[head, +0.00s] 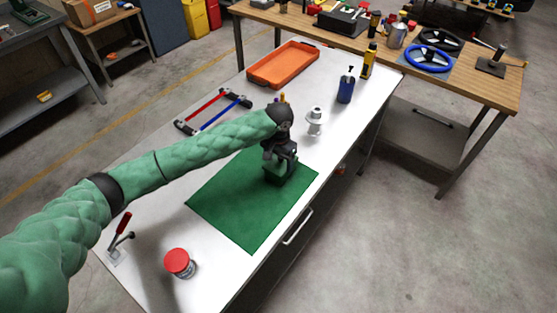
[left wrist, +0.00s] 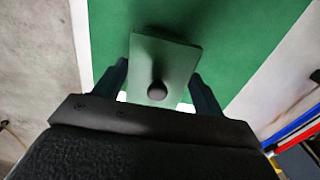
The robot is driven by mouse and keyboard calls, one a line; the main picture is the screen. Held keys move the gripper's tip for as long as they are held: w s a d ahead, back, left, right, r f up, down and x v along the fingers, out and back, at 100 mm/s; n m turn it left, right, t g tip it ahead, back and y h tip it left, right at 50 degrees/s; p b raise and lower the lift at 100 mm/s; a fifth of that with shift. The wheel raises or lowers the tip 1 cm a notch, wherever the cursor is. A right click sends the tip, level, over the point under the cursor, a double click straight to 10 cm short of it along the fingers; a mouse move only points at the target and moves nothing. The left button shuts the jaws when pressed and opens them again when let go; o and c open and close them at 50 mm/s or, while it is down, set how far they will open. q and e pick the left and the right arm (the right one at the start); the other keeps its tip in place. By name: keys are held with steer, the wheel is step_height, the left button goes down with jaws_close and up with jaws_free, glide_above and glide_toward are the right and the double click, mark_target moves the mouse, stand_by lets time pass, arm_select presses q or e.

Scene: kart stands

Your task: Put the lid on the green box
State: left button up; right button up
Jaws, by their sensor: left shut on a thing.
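My left gripper (head: 279,165) is above the green mat, pointing down. In the left wrist view a flat green lid (left wrist: 172,57) with a round dark knob lies between the fingers of my left gripper (left wrist: 158,92), which is shut on it. In the head view a small green block shape, which looks like the green box (head: 274,172), shows below the fingers, mostly hidden by the gripper. I cannot tell whether lid and box touch. My right gripper is not in view.
The green mat (head: 235,207) lies on a white table. Around it stand a red-capped jar (head: 179,263), a red-handled clamp (head: 121,230), a white stepped part (head: 315,122), a blue bottle (head: 346,86), an orange tray (head: 283,65) and a red-and-blue bar frame (head: 214,111).

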arm_select(q)
steer(key=shift+p, duration=0.5)
stand_by(0.6)
steer(key=o, duration=1.1)
steer(key=shift+c, duration=0.2)
steer(key=shift+o, duration=0.4)
steer(key=shift+r, duration=0.15)
steer(key=shift+r+p, duration=2.2)
steer(key=shift+p, duration=0.1)
steer(key=shift+r, duration=1.15)
jaws_close()
